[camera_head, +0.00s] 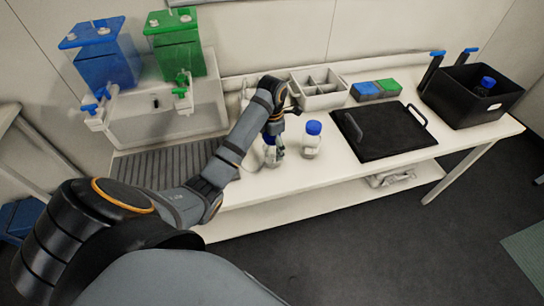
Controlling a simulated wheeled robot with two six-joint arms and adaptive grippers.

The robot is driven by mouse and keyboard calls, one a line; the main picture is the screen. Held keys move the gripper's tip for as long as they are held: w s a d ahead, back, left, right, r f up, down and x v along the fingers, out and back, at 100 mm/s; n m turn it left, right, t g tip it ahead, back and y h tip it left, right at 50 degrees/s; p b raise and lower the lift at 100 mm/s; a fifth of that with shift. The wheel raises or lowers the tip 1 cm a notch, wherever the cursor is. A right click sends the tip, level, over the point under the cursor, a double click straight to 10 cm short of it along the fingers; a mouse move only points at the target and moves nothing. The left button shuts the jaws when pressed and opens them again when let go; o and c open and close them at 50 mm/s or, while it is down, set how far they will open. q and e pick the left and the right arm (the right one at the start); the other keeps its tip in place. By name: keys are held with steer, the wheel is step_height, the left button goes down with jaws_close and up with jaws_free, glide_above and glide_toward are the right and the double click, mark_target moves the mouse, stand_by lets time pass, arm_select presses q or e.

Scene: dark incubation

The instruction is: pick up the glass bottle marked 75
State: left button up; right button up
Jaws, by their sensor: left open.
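A clear glass bottle with a blue cap (272,156) stands upright on the white bench, below and partly hidden by my left gripper (275,135). The gripper points down over its cap, with the fingers open. I cannot tell whether they touch it. A second glass bottle with a blue cap (312,142) stands upright just to the right, clear of the gripper. A third blue-capped bottle (486,87) is in the black box (462,111) at the right. The markings are too small to read, so I cannot tell which bottle is marked 75. My right gripper is not in view.
A flat black lid with handles (390,138) lies right of the bottles. Behind are a white divided tray (322,101) and blue and green blocks (376,89). Blue (107,65) and green (178,52) tanks stand left, above a grey ribbed mat (165,165).

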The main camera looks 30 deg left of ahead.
arm_select(q)
steer(key=shift+w+f, duration=0.1)
steer(key=shift+f, duration=0.25)
steer(key=shift+r, duration=0.15)
steer(key=c, duration=1.4)
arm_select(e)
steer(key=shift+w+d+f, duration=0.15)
